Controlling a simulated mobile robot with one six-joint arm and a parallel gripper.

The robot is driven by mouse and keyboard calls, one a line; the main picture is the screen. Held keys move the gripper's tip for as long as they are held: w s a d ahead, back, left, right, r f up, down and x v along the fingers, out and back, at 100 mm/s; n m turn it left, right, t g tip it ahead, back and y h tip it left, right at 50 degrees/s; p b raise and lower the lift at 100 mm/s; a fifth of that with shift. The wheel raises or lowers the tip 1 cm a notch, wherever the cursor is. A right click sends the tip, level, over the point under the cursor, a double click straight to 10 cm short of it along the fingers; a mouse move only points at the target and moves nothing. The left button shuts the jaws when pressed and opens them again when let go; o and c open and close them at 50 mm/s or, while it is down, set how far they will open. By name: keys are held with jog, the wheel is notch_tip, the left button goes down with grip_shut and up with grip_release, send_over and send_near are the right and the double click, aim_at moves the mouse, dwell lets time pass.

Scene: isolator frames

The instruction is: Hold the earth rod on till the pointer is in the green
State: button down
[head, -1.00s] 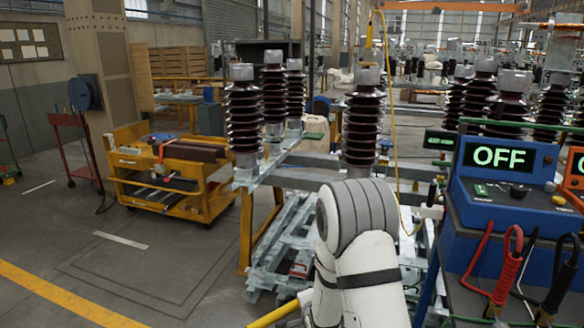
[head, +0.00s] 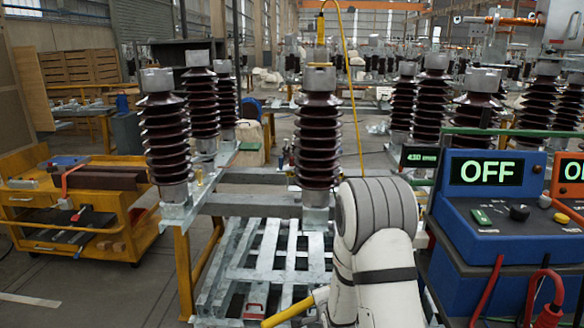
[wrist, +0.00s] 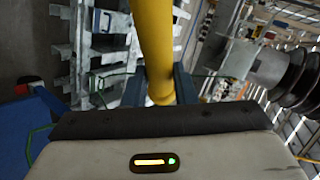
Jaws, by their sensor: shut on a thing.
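The yellow earth rod (wrist: 152,40) runs up between the fingers of my gripper (wrist: 158,86) in the wrist view, and the gripper is shut on it. Its upper end leaves that picture. In the head view a short yellow length of the rod (head: 290,308) shows low in the middle, beside my white arm, apart from the insulators. A brown ribbed insulator (head: 318,150) stands behind it, with a yellow fitting (head: 320,28) and yellow cable above its metal cap. I see no dial pointer or green band.
A blue test set (head: 492,200) reading OFF stands at right, with red leads (head: 545,310). A small green readout (head: 420,158) is beside it. More insulators (head: 165,130) stand at left on a galvanised frame (head: 265,205). A yellow trolley (head: 95,215) is far left.

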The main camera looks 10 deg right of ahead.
jog(key=shift+w+a, duration=0.35)
jog(key=shift+a, duration=0.15)
jog(key=shift+w+r, duration=0.1)
jog(key=w+a+r+m+t+y+b, duration=0.1)
jog(key=w+a+r+t, duration=0.1)
jog(key=r, duration=0.8)
jog(key=w+a+r+m+t+y+b, duration=0.1)
jog(key=w+a+r+t+b, duration=0.15)
jog(key=r, duration=0.75)
jog(key=w+a+r+m+t+y+b, duration=0.1)
jog(key=a+r+t, duration=0.2)
jog(key=r, duration=0.7)
jog(key=s+a+r+m+t+y+b, duration=0.15)
jog(key=s+r, duration=0.35)
jog(key=r, duration=0.6)
jog(key=s+a+r+m+t+y+b, duration=0.1)
jog(key=s+r+t+y, duration=0.15)
jog(key=s+r, duration=0.55)
jog(key=s+a+r+m+t+y+b, duration=0.1)
jog(key=s+r+m+t, duration=0.15)
jog(key=r, duration=1.05)
jog(key=w+d+p, duration=0.2)
jog(key=w+p, duration=0.5)
jog(key=w, duration=0.2)
jog(key=shift+w+n, duration=0.15)
jog(key=shift+n, duration=0.15)
jog(key=shift+f, duration=0.15)
